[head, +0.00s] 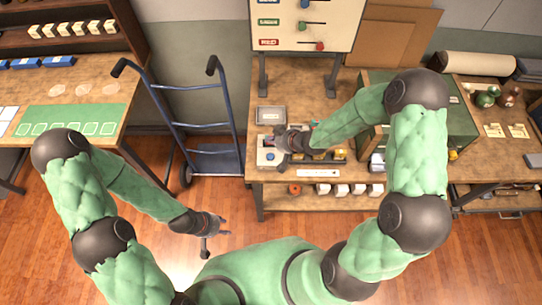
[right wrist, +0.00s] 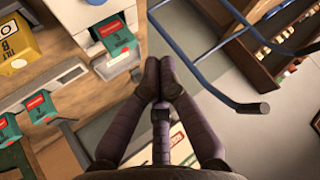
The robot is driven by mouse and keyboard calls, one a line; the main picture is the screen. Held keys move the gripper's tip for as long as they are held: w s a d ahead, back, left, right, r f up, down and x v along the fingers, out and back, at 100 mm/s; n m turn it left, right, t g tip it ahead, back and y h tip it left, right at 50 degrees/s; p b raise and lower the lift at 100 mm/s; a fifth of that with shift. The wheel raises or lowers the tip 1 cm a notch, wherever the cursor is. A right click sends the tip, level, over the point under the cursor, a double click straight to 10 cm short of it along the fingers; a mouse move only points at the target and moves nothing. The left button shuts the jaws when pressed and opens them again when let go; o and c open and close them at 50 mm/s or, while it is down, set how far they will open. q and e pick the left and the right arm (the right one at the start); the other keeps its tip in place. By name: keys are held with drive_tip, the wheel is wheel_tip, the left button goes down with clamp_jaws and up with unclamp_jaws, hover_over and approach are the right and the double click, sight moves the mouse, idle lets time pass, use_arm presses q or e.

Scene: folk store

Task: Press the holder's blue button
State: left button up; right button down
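The holder (head: 262,160) is a pale grey box at the left front of the middle workbench. A small blue spot that looks like its button (head: 270,156) shows on its top. My right gripper (head: 278,141) is over the holder's back right part, close to the button; I cannot tell whether it touches. In the right wrist view its fingertips (right wrist: 161,78) are together with nothing seen between them. A pale box with a green, red-labelled piece (right wrist: 118,40) is left of the fingers there. My left gripper (head: 216,226) hangs over the floor, away from the bench; its fingers are unclear.
A blue hand truck (head: 209,125) stands left of the workbench (head: 290,92). A grey tray (head: 271,115) lies behind the holder. A white board with sliders (head: 305,22) stands at the back, and a green case (head: 462,128) is at right.

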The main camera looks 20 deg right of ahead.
drive_tip(key=shift+f, duration=0.1)
drive_tip(key=b, duration=0.7)
hover_over(272, 157)
wheel_tip(272, 157, down, 7)
drive_tip(key=shift+f+b, duration=0.35)
drive_tip(key=shift+f, duration=0.45)
drive_tip(key=shift+f, duration=0.15)
idle(0.4)
drive_tip(key=shift+f+b, duration=0.25)
drive_tip(key=shift+b, duration=0.05)
drive_tip(key=shift+f+b, duration=0.35)
drive_tip(key=shift+f, duration=0.1)
idle(0.8)
idle(0.3)
drive_tip(key=shift+r+p, duration=0.85)
drive_tip(key=shift+r, duration=0.1)
